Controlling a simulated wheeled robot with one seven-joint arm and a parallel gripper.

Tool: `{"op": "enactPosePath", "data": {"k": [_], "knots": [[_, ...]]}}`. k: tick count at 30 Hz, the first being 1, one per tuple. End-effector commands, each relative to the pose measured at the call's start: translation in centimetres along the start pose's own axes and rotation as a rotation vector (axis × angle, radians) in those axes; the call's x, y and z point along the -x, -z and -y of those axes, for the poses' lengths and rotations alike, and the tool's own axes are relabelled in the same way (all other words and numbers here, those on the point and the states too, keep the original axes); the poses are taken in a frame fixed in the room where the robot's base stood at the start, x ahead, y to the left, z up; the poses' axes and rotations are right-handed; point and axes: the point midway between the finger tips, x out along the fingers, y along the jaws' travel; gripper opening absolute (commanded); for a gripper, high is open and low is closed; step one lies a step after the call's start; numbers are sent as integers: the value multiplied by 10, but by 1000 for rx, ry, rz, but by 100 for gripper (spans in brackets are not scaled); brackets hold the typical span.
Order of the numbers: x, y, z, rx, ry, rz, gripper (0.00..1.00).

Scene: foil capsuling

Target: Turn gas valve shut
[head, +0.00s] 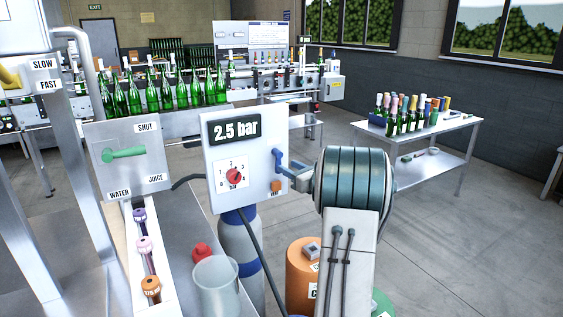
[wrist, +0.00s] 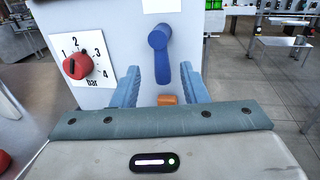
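The gas valve appears to be the blue lever (head: 277,158) on the right side of the white panel (head: 221,165), whose display reads 2.5 bar. In the wrist view the blue lever (wrist: 161,58) hangs down from its round hub, tilted slightly. My gripper (head: 295,176) is at the panel's right side, close to the lever. In the wrist view my gripper (wrist: 159,76) is open, with its blue fingers to the left and right of the lever's lower end. Gaps show on both sides. I cannot tell how deep the lever sits between the fingers.
A red knob (wrist: 78,64) with a bar scale is left of the lever; an orange button (wrist: 167,100) is below it. A clear container (head: 216,287) and an orange cylinder (head: 302,272) stand below. A table with bottles (head: 440,128) is at right; open floor lies between.

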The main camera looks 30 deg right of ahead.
Motion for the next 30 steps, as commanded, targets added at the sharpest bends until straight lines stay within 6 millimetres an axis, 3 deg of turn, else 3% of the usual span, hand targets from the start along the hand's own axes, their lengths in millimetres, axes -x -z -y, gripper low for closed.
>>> {"op": "enactPosePath", "data": {"k": [3, 9, 20, 25, 30], "knots": [[-22, -1, 0, 0, 0, 0, 40], [-44, 0, 2, 0, 3, -1, 40], [-49, 0, 2, 0, 4, 0, 40], [-49, 0, 2, 0, 3, 0, 0], [-49, 0, 2, 2, 3, 0, 0]]}}
